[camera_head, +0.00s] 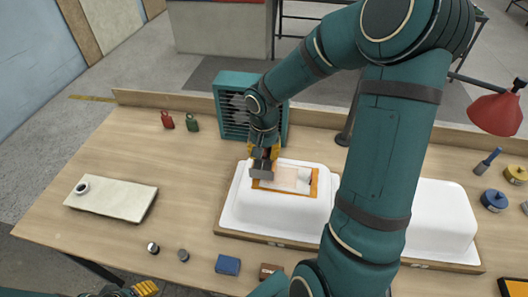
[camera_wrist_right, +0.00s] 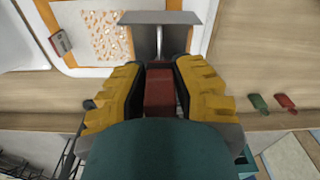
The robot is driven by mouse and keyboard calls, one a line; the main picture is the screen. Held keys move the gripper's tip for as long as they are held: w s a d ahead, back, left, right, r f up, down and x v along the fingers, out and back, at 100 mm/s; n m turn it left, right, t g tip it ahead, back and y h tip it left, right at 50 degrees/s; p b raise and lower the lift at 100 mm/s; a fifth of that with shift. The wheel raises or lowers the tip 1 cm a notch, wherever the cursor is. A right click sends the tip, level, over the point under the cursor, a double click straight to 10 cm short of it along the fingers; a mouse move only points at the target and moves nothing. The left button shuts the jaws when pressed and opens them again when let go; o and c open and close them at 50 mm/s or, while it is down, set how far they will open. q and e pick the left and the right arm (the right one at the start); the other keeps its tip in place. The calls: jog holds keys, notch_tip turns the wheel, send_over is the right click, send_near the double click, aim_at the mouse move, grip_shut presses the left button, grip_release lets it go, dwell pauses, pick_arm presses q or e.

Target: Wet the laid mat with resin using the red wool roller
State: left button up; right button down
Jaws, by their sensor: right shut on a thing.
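The laid mat (camera_head: 280,177) is pale, inside an orange border, on top of the left white shell (camera_head: 270,216). In the wrist view the mat (camera_wrist_right: 92,32) has a mottled, spotted patch. My left gripper (camera_head: 146,288) shows only partly at the bottom left edge; its jaws are unclear.
A second white shell (camera_head: 440,215) stands right, partly behind my right arm. A teal fan-like box (camera_head: 232,112) stands behind the left shell. A red lamp (camera_head: 497,112) hangs at right. A pale slab (camera_head: 112,199) lies left. A blue block (camera_head: 228,265) lies in front.

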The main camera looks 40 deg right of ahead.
jog(key=shift+f+b, duration=1.35)
jog(key=shift+f, duration=0.05)
dwell(1.3)
jog(key=shift+s+d+f, duration=0.1)
jog(key=shift+s+d, duration=0.65)
jog(key=shift+s, duration=0.2)
jog(key=shift+s+d+f, duration=0.1)
jog(key=shift+s+d, duration=0.6)
jog(key=shift+s, duration=0.2)
jog(key=shift+s+d+f, duration=0.1)
jog(key=shift+s+d, duration=0.85)
jog(key=shift+s, duration=0.3)
jog(key=shift+s+d+f, duration=0.1)
jog(key=shift+s+d, duration=0.85)
jog(key=shift+s, duration=0.25)
notch_tip(320, 180, up, 6)
jog(key=p, duration=0.4)
jog(key=shift+r, duration=0.1)
